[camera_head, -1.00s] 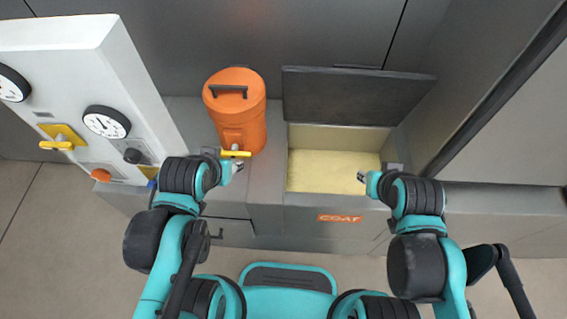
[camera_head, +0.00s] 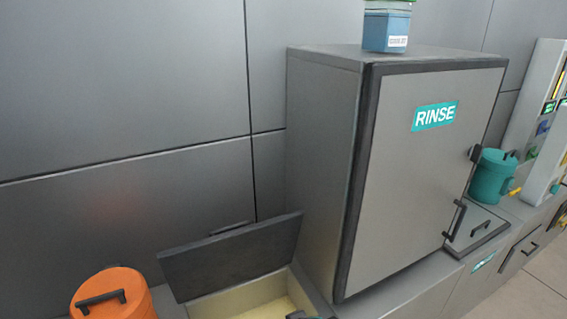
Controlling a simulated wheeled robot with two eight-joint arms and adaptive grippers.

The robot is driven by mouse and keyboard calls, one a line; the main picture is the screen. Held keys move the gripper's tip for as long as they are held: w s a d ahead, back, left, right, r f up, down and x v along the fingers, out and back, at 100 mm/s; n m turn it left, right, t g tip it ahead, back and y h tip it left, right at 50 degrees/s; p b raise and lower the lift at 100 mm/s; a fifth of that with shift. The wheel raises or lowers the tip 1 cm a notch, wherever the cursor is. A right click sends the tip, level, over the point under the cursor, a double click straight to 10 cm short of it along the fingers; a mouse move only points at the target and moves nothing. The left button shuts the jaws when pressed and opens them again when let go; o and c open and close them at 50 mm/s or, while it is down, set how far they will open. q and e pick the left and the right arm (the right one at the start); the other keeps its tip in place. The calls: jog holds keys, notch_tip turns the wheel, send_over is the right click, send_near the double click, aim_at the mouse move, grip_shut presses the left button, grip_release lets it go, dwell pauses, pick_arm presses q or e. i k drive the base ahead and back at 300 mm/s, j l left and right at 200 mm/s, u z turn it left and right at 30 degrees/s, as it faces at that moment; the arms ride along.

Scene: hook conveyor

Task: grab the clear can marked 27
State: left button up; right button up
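A see-through can (camera_head: 387,27) with blue contents and a white label stands upright on top of the grey RINSE cabinet (camera_head: 425,150), at the top of the head view. The print on its label is too small to read surely, so I cannot confirm the 27. A green edge shows at its top, and the picture's upper border cuts it off. Neither of my grippers shows in the head view now.
An orange lidded canister (camera_head: 114,297) stands at the lower left beside an open box with a raised dark lid (camera_head: 232,256). A teal canister (camera_head: 491,177) stands right of the cabinet. The cabinet door is shut.

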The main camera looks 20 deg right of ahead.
aim_at(386, 23)
jog(key=k+l+z, duration=0.2)
jog(key=k, duration=0.45)
jog(key=l+z, duration=0.1)
jog(key=z, duration=0.35)
jog(key=i+z, duration=0.15)
jog(key=z, duration=0.3)
jog(key=i+l+z, duration=0.1)
jog(key=z, duration=0.35)
jog(key=i+z, duration=0.15)
jog(key=z, duration=0.3)
jog(key=i, duration=0.3)
